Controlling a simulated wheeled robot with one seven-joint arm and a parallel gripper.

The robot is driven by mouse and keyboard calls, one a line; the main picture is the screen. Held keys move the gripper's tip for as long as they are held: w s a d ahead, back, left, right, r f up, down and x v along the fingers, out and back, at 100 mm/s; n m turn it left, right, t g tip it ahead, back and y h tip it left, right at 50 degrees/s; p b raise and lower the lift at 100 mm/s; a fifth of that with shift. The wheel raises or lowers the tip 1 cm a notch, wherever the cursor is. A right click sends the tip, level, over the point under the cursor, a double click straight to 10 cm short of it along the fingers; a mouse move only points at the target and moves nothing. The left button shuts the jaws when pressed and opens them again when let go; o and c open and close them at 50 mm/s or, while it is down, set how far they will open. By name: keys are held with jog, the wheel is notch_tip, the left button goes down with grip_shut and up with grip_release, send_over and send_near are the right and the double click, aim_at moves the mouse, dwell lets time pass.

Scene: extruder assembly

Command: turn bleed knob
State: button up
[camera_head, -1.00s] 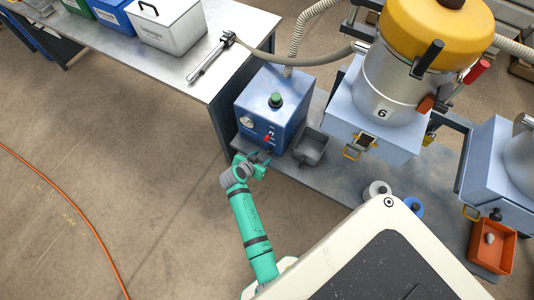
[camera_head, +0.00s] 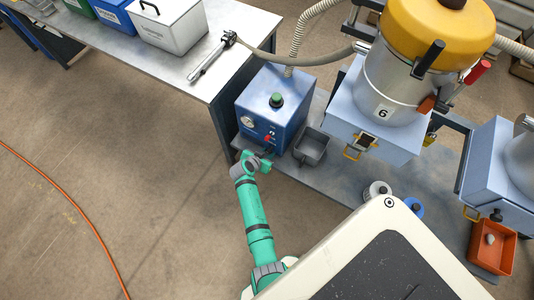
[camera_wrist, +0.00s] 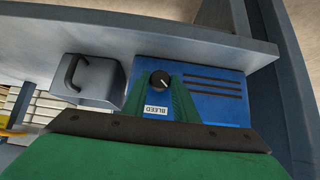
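The bleed knob (camera_wrist: 160,80) is a round black knob with a white pointer line, on the blue face of a box. A white BLEED label (camera_wrist: 156,111) sits beside it. The blue box (camera_head: 281,97) stands on the low shelf in the head view; I cannot make out the knob there. My gripper (camera_wrist: 160,77) is open, its two green fingers apart on either side of the label, with the tips flanking the knob. I cannot tell whether they touch it. In the head view my gripper (camera_head: 266,158) is small, at the box's lower front.
A grey open bin (camera_head: 311,148) stands right of the box. The metal workbench (camera_head: 235,62) is at its upper left. The yellow-topped machine (camera_head: 396,90) with a "6" stands to the right. The floor left of my arm is clear apart from an orange cable (camera_head: 72,205).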

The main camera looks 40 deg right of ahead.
jog(key=shift+w, duration=0.1)
dwell(0.4)
jog(key=shift+d, duration=0.1)
jog(key=shift+w+g, duration=0.1)
jog(key=shift+g, duration=0.3)
jog(key=shift+w+a+n+g+h, duration=0.15)
jog(key=shift+a+n+g+h, duration=0.1)
jog(key=shift+n+g+h, duration=0.25)
jog(key=n+g, duration=0.1)
jog(key=g+h, duration=0.1)
jog(key=shift+w+a+f+n+g, duration=0.1)
jog(key=shift+w+n+g, duration=0.05)
jog(key=shift+n+g, duration=0.25)
jog(key=shift+f+n+g+h, duration=0.15)
jog(key=shift+n+g+h, duration=0.45)
jog(key=shift+g+h, duration=0.15)
jog(key=shift+w+g, duration=0.1)
jog(key=shift+g, duration=0.15)
